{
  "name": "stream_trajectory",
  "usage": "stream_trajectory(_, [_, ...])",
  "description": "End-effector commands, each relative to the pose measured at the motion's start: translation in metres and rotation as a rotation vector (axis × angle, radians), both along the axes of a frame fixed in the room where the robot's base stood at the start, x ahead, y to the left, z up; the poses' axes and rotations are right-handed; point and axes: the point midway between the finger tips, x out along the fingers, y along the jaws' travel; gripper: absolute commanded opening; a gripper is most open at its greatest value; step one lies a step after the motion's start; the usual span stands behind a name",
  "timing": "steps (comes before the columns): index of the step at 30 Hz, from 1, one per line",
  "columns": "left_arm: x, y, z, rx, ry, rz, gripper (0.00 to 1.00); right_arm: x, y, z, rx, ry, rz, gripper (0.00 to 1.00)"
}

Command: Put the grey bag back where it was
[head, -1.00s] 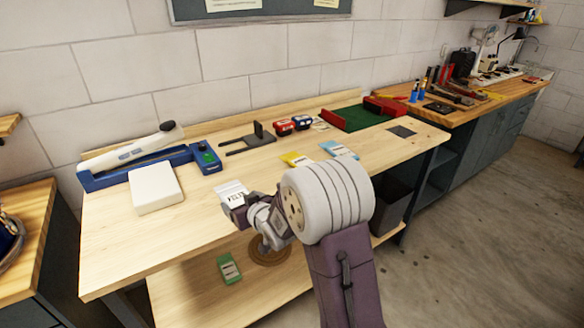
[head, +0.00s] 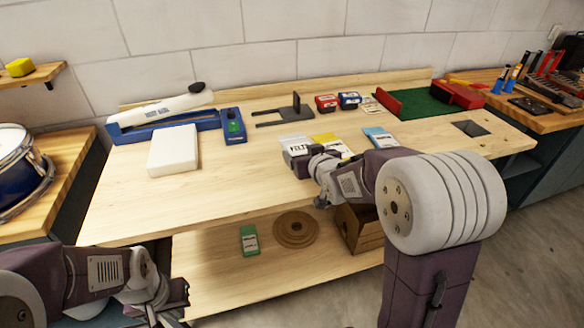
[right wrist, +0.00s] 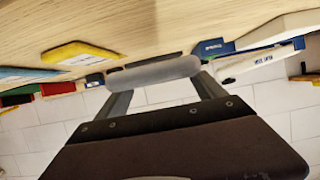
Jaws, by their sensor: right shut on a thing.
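The grey bag (head: 295,145), pale with a dark-lettered label, is at the front middle of the bench top, just left of the yellow bag (head: 332,144). My right gripper (head: 312,160) is shut on it. In the right wrist view the grey bag (right wrist: 154,73) shows edge-on between the two fingers, close to the wood. I cannot tell whether it touches the bench. The blue bag (head: 380,138) lies further right, and the green bag (head: 249,240) is on the lower shelf. My left gripper (head: 170,302) is at the lower left, empty; its opening is unclear.
On the bench top (head: 220,205) are a white block (head: 173,150), a blue sealer (head: 165,122), a dark stand (head: 285,112) and red and blue boxes. The lower shelf holds a brown disc (head: 296,229) and a wooden box (head: 358,228). The front-left bench top is clear.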

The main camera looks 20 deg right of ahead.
Motion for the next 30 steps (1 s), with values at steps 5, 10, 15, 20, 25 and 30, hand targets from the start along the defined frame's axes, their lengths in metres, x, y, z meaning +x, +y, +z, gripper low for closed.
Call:
stream_trajectory(5, [0.0, 0.0, -0.006, 0.0, -0.001, 0.0, 0.0, 0.039, 0.016, -0.026, -0.001, 0.001, 0.001, 0.31])
stream_trajectory(10, [0.0, 0.0, -0.006, 0.0, -0.001, 0.0, 0.0, 0.052, 0.021, -0.033, 0.0, -0.001, 0.0, 0.31])
stream_trajectory(15, [0.0, 0.0, -0.012, 0.0, -0.001, 0.0, 0.0, 0.051, 0.021, -0.051, -0.001, 0.003, 0.0, 0.31])
stream_trajectory(20, [0.0, 0.0, -0.016, 0.0, -0.001, 0.0, 0.0, 0.051, 0.021, -0.072, -0.001, 0.0, -0.001, 0.31])
stream_trajectory(25, [0.0, 0.0, -0.015, 0.0, -0.001, 0.0, 0.0, 0.051, 0.021, -0.072, -0.001, -0.002, -0.001, 0.31])
stream_trajectory(30, [0.0, 0.0, -0.019, 0.0, -0.001, 0.0, 0.0, 0.051, 0.021, -0.076, -0.001, -0.002, -0.001, 0.31])
